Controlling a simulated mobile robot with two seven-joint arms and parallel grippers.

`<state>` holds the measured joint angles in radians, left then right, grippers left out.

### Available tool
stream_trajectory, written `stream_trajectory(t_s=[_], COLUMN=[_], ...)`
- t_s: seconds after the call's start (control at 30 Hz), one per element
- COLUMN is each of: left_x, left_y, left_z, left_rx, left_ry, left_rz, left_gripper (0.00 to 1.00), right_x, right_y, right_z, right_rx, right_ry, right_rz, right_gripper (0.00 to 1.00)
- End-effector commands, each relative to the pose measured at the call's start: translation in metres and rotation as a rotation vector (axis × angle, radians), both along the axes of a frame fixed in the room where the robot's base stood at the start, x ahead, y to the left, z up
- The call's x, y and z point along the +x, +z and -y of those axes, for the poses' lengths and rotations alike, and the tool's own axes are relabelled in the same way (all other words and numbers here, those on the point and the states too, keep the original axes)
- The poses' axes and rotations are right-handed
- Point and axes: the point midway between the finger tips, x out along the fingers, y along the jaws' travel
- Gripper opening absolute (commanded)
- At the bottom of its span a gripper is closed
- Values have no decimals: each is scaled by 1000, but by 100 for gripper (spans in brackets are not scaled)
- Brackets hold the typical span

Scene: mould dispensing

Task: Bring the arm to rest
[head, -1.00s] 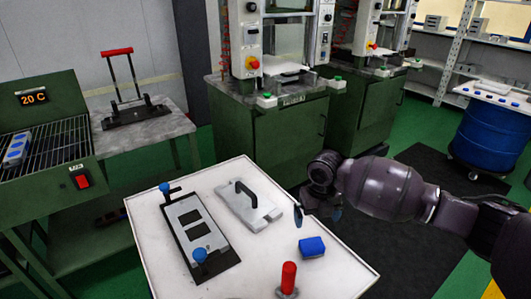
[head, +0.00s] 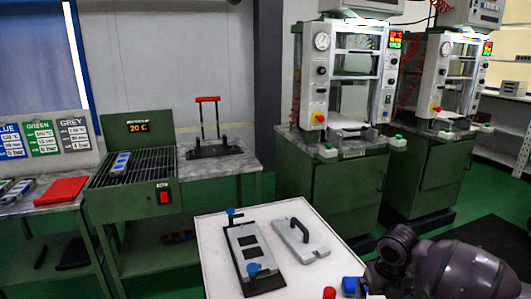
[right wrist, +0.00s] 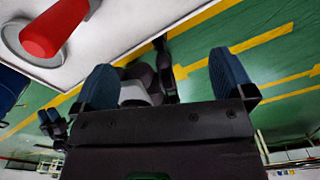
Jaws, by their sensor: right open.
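My right arm (head: 445,268) comes in at the lower right of the head view, beside the white table (head: 213,258). Its gripper end sits low, near the table's right edge, partly cut off by the picture's bottom. In the right wrist view my right gripper (right wrist: 165,85) is open, its two blue-padded fingers wide apart with nothing held between them. A red-handled piece (right wrist: 55,28) stands on the white table, up and left of the fingers; its red top (head: 330,293) also shows in the head view.
Green presses (head: 325,185) stand behind. A heater grill (head: 130,170) reading 20 C is at left. Green floor is open at right.

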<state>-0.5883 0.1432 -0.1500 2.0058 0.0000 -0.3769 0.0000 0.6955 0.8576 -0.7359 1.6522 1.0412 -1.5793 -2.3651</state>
Motion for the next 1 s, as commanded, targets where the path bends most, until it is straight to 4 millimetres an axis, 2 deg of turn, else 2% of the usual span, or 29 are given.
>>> stream_trajectory(t_s=[0.1,0.27,0.47,0.6,0.73,0.87,1.0], left_x=[0,1,1,-2,-3,-5,-5], left_y=[0,1,1,0,-1,-2,-2], left_z=[0,0,0,0,-1,-1,-1], left_rx=[1,1,1,1,1,1,1], left_ry=[-1,-1,-1,1,1,3,3], left_rz=[2,3,3,-3,-5,-8,-9], left_gripper=[43,43,43,43,43,43,43], right_x=[-20,-45,-86,-124,-157,-187,-219], right_y=[-19,-38,-62,-75,-81,-81,-78], right_z=[-16,-34,-61,-78,-87,-88,-79], right_rx=[23,55,116,177,231,279,322], right_ry=[-88,-237,-507,-790,-1088,-1410,-1779], right_rz=[-3,2,6,2,-2,-13,-17], right_gripper=[100,100,100,100,100,100,100])
